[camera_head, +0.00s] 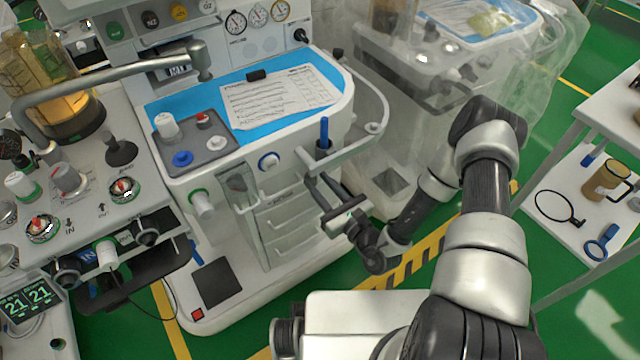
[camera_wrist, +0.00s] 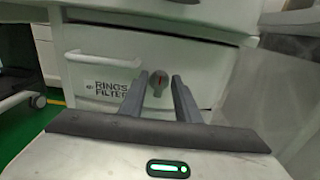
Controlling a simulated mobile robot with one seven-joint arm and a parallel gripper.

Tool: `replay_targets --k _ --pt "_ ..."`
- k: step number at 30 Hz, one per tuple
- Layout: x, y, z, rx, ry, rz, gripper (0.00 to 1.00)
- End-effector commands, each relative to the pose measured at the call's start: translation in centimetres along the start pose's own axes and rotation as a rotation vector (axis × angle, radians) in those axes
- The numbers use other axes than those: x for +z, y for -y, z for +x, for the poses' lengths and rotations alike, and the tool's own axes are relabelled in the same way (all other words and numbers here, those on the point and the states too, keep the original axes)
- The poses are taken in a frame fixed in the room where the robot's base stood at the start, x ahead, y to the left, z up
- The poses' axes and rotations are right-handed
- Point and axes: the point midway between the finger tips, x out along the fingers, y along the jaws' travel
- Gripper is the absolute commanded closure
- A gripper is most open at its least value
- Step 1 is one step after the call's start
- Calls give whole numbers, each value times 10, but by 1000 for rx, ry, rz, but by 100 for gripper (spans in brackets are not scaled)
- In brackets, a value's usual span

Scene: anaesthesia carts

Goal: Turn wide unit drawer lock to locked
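The drawer lock (camera_wrist: 158,82) is a small grey round knob with a red mark on a white drawer front (camera_wrist: 212,70) lettered "RINGS FILTER". In the wrist view it shows between the two fingers of my gripper (camera_wrist: 160,84). The fingers are parted and nothing is held. The knob appears beyond or level with the fingertips; I cannot tell whether they touch it. In the head view my gripper (camera_head: 318,180) points at the right side of the white drawer unit (camera_head: 285,222), and the lock is hidden there.
A curved white rail (camera_head: 372,100) and a blue-handled item in a holder (camera_head: 324,135) are just above my gripper. A plastic-covered cart (camera_head: 440,70) stands behind. A white shelf trolley (camera_head: 570,200) stands at right. Green floor lies between.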

Motion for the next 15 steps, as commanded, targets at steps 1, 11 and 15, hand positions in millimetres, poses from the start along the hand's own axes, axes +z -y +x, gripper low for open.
replay_targets --k 1,11,15 --pt "0 0 0 0 0 0 75" --pt "0 0 -1 0 -1 3 100" --pt "0 1 -1 -2 0 23 100"
